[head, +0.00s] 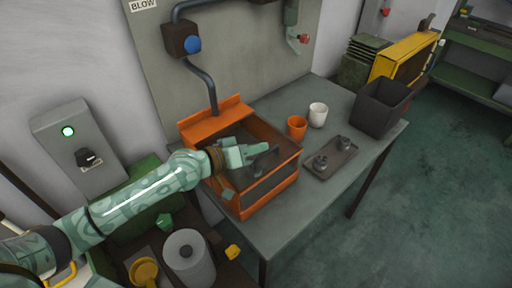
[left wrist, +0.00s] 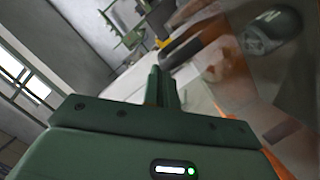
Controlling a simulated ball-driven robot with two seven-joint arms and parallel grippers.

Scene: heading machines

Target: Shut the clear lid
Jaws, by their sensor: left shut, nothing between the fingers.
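The clear lid (head: 274,140) belongs to an orange-framed box (head: 268,203) on the grey bench. A dark handle (head: 266,160) shows by the lid. I cannot tell the lid's exact angle. My left gripper (head: 254,153) is over the box, close to the handle, shut and empty. In the left wrist view, its fingers (left wrist: 162,88) are together, with the dark handle (left wrist: 190,45) just beyond them. A see-through panel with orange parts behind it fills the right side there. Whether the fingers touch the handle or lid is unclear. My right gripper is out of view.
Right of the box stand an orange cup (head: 297,128), a white cup (head: 318,115), a small tray (head: 343,166) with metal parts and a dark bin (head: 398,107). A wall panel (head: 245,50) with a pipe rises behind. A grey cylinder (head: 188,262) stands at lower left.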

